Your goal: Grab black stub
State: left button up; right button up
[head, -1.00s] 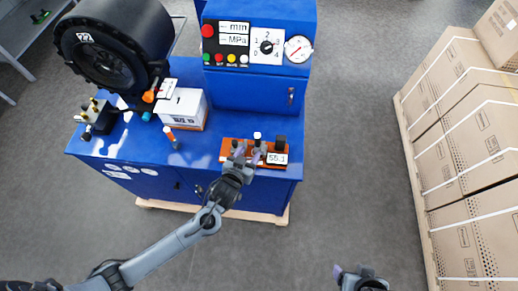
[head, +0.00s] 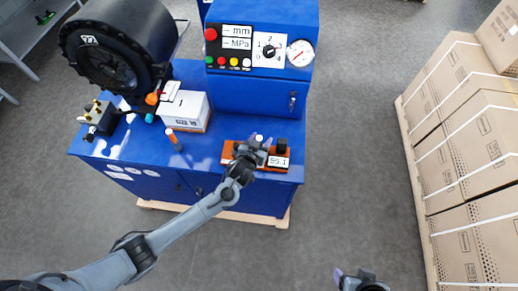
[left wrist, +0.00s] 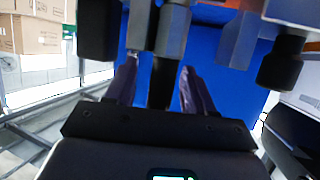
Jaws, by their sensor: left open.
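An orange rack (head: 229,151) at the front of the blue bench holds a row of fittings. One dark stub (head: 281,145) stands at its right end. In the left wrist view, a slim black stub (left wrist: 163,82) with a grey hex body above it lies between the purple fingers of my left gripper (left wrist: 160,92), which is open. The fingers stand apart on both sides of that stub. In the head view my left gripper (head: 253,153) is over the rack and hides part of the row. My right gripper (head: 352,277) is at the bottom edge; its jaws are unclear.
Thicker black fittings flank the fingers in the left wrist view, at left (left wrist: 98,30) and right (left wrist: 280,62). A white display (head: 278,161) is on the rack. A white box (head: 185,110) and black roll (head: 115,45) stand left. Cartons (head: 465,150) stand right.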

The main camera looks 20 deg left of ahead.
pick_arm(q)
jog(key=shift+c, duration=0.4)
grip_shut()
jog(key=shift+r, duration=0.1)
